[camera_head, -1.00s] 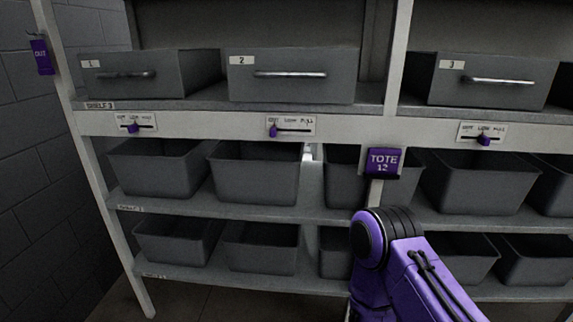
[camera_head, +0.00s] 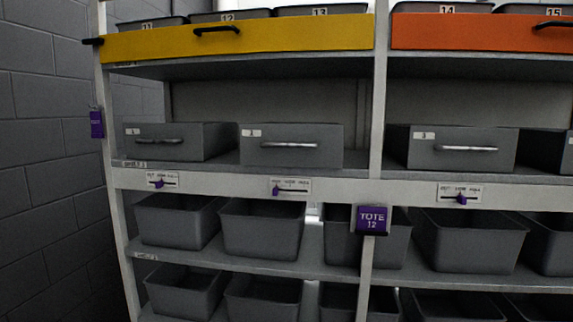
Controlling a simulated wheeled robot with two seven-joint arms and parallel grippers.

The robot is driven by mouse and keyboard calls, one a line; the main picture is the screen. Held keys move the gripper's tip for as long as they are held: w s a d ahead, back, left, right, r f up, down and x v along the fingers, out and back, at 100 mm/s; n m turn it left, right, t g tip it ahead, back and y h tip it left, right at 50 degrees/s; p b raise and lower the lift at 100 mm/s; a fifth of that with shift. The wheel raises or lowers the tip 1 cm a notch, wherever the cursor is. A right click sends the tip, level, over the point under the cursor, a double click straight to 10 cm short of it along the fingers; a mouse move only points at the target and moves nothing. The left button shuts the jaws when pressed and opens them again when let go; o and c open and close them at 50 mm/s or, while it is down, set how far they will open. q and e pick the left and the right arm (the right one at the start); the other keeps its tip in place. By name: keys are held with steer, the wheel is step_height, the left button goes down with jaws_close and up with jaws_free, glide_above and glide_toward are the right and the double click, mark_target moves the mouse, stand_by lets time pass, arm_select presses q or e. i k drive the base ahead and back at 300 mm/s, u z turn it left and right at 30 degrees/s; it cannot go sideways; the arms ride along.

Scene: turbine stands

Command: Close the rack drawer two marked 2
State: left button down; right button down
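The drawer marked 2 (camera_head: 291,147) is a grey box with a metal bar handle (camera_head: 291,146) and a small white label at its upper left. It sits on the rack shelf in the middle left of the view, between the grey drawer marked 1 (camera_head: 178,142) and the grey drawer marked 3 (camera_head: 462,150). Its front stands near the shelf's front edge; how far it is pulled out I cannot tell exactly. Neither of my grippers shows in this view.
Above are a yellow drawer (camera_head: 270,38) and an orange drawer (camera_head: 480,36) with black handles. Below are label plates with purple sliders (camera_head: 276,190), a purple TOTE 12 sign (camera_head: 372,220) and several grey bins (camera_head: 262,229). A block wall (camera_head: 45,170) stands at the left.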

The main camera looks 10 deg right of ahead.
mark_target(298, 145)
steer(key=z, duration=0.65)
steer(key=i, duration=1.6)
steer(key=u, duration=0.6)
